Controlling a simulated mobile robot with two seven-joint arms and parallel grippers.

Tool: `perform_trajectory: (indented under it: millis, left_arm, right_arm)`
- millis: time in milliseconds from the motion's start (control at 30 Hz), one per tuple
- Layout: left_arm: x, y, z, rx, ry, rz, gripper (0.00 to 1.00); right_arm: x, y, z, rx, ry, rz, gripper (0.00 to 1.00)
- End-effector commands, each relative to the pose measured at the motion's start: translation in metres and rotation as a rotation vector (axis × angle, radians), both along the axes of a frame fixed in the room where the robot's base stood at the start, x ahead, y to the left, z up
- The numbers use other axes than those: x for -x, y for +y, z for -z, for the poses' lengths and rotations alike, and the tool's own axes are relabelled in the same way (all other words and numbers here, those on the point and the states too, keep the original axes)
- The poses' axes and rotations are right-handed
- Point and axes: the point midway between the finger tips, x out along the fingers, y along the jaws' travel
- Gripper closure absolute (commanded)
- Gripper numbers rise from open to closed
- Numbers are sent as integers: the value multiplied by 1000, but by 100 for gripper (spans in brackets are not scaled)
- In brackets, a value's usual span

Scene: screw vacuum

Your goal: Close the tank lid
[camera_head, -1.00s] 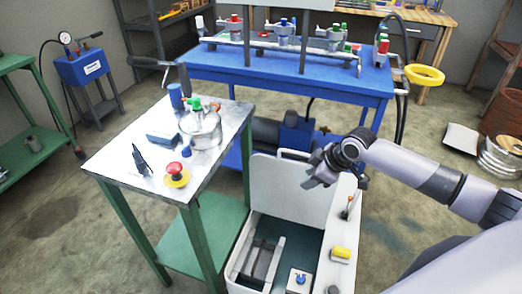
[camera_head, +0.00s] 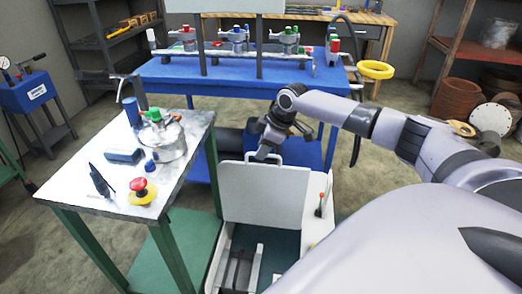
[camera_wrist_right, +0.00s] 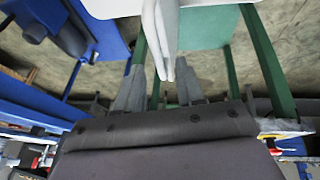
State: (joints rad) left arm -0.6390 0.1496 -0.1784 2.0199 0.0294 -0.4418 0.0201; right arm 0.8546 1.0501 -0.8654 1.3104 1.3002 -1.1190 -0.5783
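The white tank (camera_head: 311,232) stands open on the floor beside the green-legged table. Its lid (camera_head: 265,192) is upright at the back, with a handle (camera_head: 278,155) on its top edge. My right gripper (camera_head: 265,153) is at the lid's top edge, close to the handle. In the right wrist view the gripper (camera_wrist_right: 158,85) has its two fingers apart. The pale handle (camera_wrist_right: 165,35) shows edge-on and reaches down between them; I cannot tell whether they touch it. My left gripper is not in view.
The metal-topped table (camera_head: 75,183) left of the tank holds a glass vessel (camera_head: 163,140) and a red emergency button (camera_head: 138,185). A blue bench (camera_head: 190,75) stands behind. A red-tipped lever (camera_head: 321,205) rises from the tank's right side. My right arm covers the lower right.

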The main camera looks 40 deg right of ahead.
Motion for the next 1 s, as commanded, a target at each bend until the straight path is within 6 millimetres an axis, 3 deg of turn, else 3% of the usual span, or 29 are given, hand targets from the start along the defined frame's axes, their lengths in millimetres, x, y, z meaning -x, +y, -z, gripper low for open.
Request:
perform_trajectory:
  millis: [367, 400, 500, 533, 1000]
  left_arm:
    - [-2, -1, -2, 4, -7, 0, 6]
    - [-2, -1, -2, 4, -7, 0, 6]
    - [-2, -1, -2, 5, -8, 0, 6]
    - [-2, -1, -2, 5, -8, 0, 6]
    - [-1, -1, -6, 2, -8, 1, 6]
  right_arm:
    - [-4, 1, 10, 1, -1, -1, 62]
    - [-4, 1, 10, 1, -1, -1, 65]
    - [-4, 1, 10, 1, -1, -1, 98]
    - [-4, 1, 10, 2, 0, 0, 100]
    - [-7, 6, 10, 22, -16, -2, 100]
